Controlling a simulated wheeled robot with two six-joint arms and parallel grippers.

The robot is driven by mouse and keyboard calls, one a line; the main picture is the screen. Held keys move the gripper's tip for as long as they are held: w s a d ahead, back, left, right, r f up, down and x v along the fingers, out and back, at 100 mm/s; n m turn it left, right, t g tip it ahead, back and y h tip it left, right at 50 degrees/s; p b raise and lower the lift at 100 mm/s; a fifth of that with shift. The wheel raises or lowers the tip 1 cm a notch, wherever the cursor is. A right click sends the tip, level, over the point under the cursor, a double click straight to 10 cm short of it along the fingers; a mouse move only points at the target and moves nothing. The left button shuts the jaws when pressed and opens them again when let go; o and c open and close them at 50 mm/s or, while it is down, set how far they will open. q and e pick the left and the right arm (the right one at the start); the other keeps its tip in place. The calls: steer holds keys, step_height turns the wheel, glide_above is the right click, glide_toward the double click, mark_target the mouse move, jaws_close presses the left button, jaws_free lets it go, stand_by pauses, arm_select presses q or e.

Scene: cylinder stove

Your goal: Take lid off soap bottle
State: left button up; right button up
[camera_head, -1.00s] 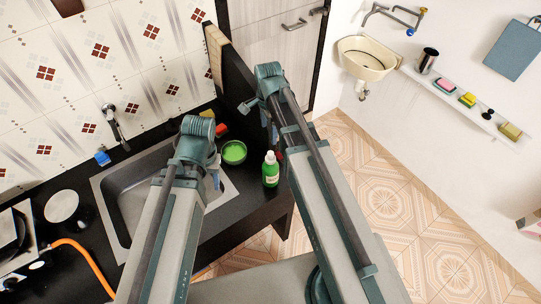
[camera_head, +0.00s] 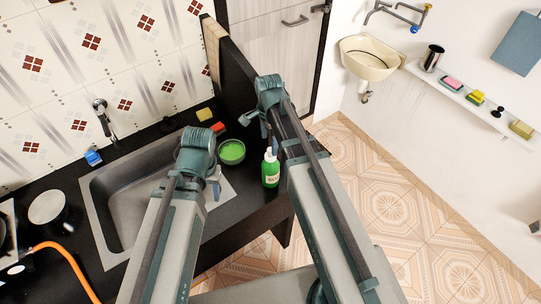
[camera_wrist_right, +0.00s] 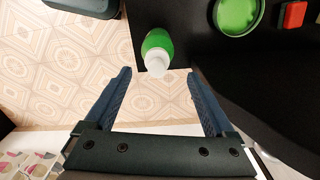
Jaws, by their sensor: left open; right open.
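The green soap bottle (camera_head: 271,174) stands upright near the front edge of the black counter, with its white lid (camera_head: 270,153) on top. In the right wrist view the bottle (camera_wrist_right: 157,41) and its lid (camera_wrist_right: 157,65) lie just ahead of the gap between the fingertips. My right gripper (camera_wrist_right: 159,74) is open and empty, with one finger to each side of the lid's line. In the head view it is partly hidden by its arm. My left gripper (camera_head: 215,182) is open beside the sink, mostly hidden behind its own arm.
A green bowl (camera_head: 231,152) stands left of the bottle, with a red block (camera_head: 218,127) and a yellow block (camera_head: 204,114) behind it. The sink (camera_head: 125,195) lies to the left. A dark upright panel (camera_head: 238,75) borders the counter's far end.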

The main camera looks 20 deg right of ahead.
steer(key=f+b, duration=0.4)
steer(key=f, duration=0.1)
steer(key=shift+s+d+b, duration=0.2)
steer(key=shift+b, duration=0.15)
steer(key=shift+r, duration=0.1)
jaws_close()
